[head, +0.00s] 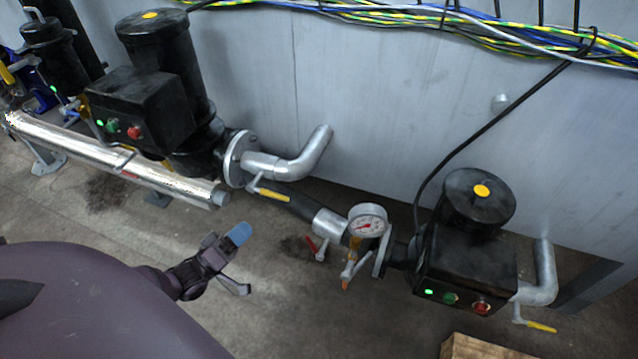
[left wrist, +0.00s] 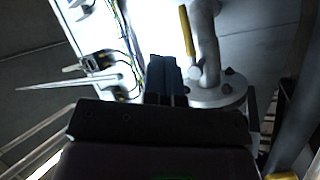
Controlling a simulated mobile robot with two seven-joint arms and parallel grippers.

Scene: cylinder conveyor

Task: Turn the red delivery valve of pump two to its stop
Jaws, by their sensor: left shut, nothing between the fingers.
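A small valve lever with a red handle (head: 317,249) hangs under the grey pipe fitting just left of the round pressure gauge (head: 367,222). Which pump counts as pump two I cannot tell from any label. My left gripper (head: 239,234) is left of the red lever, apart from it, with its blue fingertips together and nothing between them. The closed fingers also show in the left wrist view (left wrist: 165,78), beside a bolted flange (left wrist: 218,96) and a yellow lever (left wrist: 186,30). The red lever cannot be made out in that view. My right gripper is not visible.
A black pump (head: 157,110) stands at upper left and another (head: 466,240) at right. A yellow lever (head: 270,193) and an orange-tipped lever (head: 347,275) are near the red one. A shiny pipe (head: 120,160) runs left of my gripper. A wooden block (head: 478,347) lies at the bottom.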

